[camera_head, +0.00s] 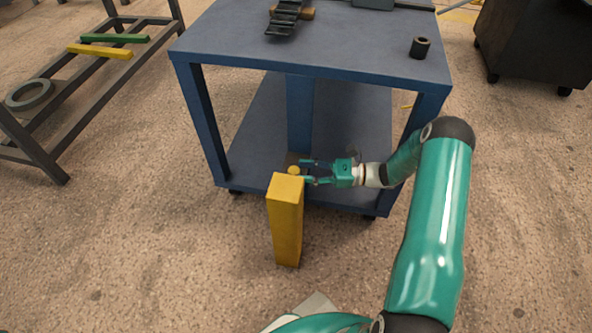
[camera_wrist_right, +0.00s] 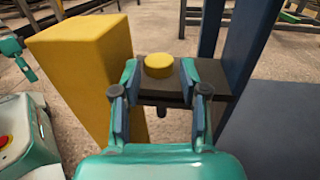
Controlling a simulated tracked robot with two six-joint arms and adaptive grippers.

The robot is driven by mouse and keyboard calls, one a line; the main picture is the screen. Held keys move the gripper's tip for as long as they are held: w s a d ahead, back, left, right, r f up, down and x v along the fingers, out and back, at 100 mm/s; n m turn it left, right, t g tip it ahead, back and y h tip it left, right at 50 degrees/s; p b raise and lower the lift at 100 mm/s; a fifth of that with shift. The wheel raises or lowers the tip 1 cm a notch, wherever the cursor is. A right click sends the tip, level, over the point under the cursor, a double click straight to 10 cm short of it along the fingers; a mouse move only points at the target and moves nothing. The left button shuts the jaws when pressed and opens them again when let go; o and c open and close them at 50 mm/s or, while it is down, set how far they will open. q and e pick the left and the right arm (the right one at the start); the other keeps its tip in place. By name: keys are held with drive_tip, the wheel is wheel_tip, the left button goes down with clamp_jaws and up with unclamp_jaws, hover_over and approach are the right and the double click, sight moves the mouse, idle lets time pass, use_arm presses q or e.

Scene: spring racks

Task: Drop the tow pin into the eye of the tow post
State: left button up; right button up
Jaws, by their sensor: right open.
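The tow post (camera_head: 286,222) is a square yellow upright in front of the blue cart; it also shows at the left of the right wrist view (camera_wrist_right: 84,62). A dark plate (camera_wrist_right: 216,78) juts from its side near the top. The tow pin's round yellow head (camera_wrist_right: 159,65) sits on this plate, and a dark stub (camera_wrist_right: 161,111) shows below it, so the pin appears to pass through the eye. The eye itself is hidden. My right gripper (camera_head: 307,171) is open, fingers on either side of the pin head. A teal part, seemingly my left gripper (camera_wrist_right: 29,73), shows at the left edge.
The blue cart (camera_head: 330,62) stands just behind the post, with a black cylinder (camera_head: 420,47) on top. A dark rack (camera_head: 50,166) with yellow and green bars stands at left. A dark cabinet (camera_head: 540,40) is at the back right. Floor left of the post is clear.

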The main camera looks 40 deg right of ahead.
drive_tip(key=v, duration=0.3)
drive_tip(key=shift+s+d+f, duration=0.1)
drive_tip(key=shift+s+d, duration=0.1)
drive_tip(key=shift+d, duration=0.15)
